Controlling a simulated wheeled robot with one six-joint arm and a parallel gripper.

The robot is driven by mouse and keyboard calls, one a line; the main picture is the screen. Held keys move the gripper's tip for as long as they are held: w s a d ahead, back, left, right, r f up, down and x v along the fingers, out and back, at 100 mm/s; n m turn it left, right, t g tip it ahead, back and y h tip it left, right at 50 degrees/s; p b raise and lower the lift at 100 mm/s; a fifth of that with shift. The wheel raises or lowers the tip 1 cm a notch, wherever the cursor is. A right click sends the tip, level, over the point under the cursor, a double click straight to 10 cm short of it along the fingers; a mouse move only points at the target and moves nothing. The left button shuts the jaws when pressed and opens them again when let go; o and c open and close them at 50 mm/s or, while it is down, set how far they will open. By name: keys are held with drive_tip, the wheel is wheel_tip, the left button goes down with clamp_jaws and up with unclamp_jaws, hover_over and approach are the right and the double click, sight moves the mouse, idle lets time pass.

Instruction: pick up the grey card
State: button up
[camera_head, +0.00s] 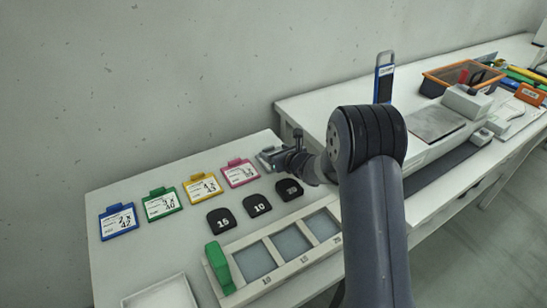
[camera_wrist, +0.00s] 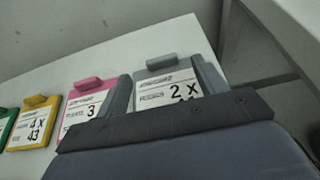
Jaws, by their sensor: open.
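The grey card (camera_wrist: 168,88) lies on the white table with its tab away from me, and its label reads "2 X" with the lower part hidden behind my gripper's body. My gripper (camera_wrist: 165,78) is open, with one finger on each side of the card. I cannot tell whether the fingers touch it. In the head view the grey card (camera_head: 266,154) shows only in part at the end of the card row, and my gripper (camera_head: 279,156) covers the rest.
Pink (camera_head: 239,174), yellow (camera_head: 202,188), green (camera_head: 162,204) and blue (camera_head: 119,222) cards lie in a row to the left. Black numbered pieces (camera_head: 257,205) and a framed tray (camera_head: 262,248) with a green block (camera_head: 219,268) are nearer. A wall stands behind.

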sight(269, 148)
drive_tip(key=shift+p+x, duration=0.75)
drive_tip(key=shift+x, duration=1.6)
drive_tip(key=shift+d, duration=0.1)
drive_tip(key=c, duration=1.1)
